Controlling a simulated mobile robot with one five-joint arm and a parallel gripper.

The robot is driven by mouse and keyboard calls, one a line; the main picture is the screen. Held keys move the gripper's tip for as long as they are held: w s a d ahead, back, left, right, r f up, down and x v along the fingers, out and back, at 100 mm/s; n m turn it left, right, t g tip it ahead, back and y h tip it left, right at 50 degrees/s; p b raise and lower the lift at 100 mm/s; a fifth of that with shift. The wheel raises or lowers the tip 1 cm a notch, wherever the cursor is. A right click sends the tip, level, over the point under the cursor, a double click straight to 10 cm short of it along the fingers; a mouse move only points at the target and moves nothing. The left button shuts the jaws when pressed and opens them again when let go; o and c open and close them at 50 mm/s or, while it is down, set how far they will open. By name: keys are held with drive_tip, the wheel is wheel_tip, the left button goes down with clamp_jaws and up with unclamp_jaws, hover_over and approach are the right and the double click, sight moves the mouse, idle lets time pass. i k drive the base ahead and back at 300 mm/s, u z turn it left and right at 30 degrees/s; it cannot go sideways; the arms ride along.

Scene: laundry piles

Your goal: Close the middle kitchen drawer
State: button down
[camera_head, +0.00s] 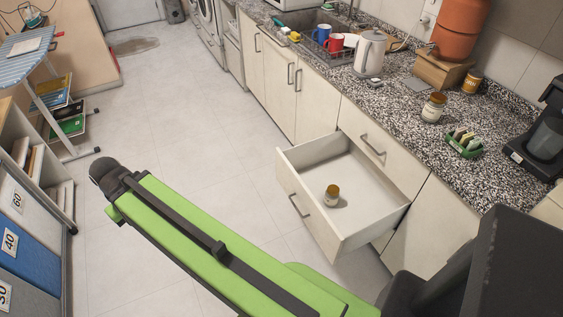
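The middle kitchen drawer (305,213) is pulled far out from the cabinet, below a shut upper drawer (382,152). Its bar handle (298,205) is on the front panel, facing left. A small jar with a brown lid (332,197) stands upright inside the open drawer. My green arm crosses the lower part of the view, in front of the drawer and to its left, with its black joint at the far left end. No gripper fingers show.
The granite counter (400,100) above holds a kettle (370,54), a jar (433,107) and a green box of packets (464,143). Tall cabinet doors (281,85) are shut. The tiled floor (200,150) left of the drawer is clear. Shelves and an ironing board (28,62) stand left.

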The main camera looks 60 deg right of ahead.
sight(369, 205)
drive_tip(key=z, duration=0.05)
drive_tip(key=i, duration=0.95)
drive_tip(key=u, duration=0.05)
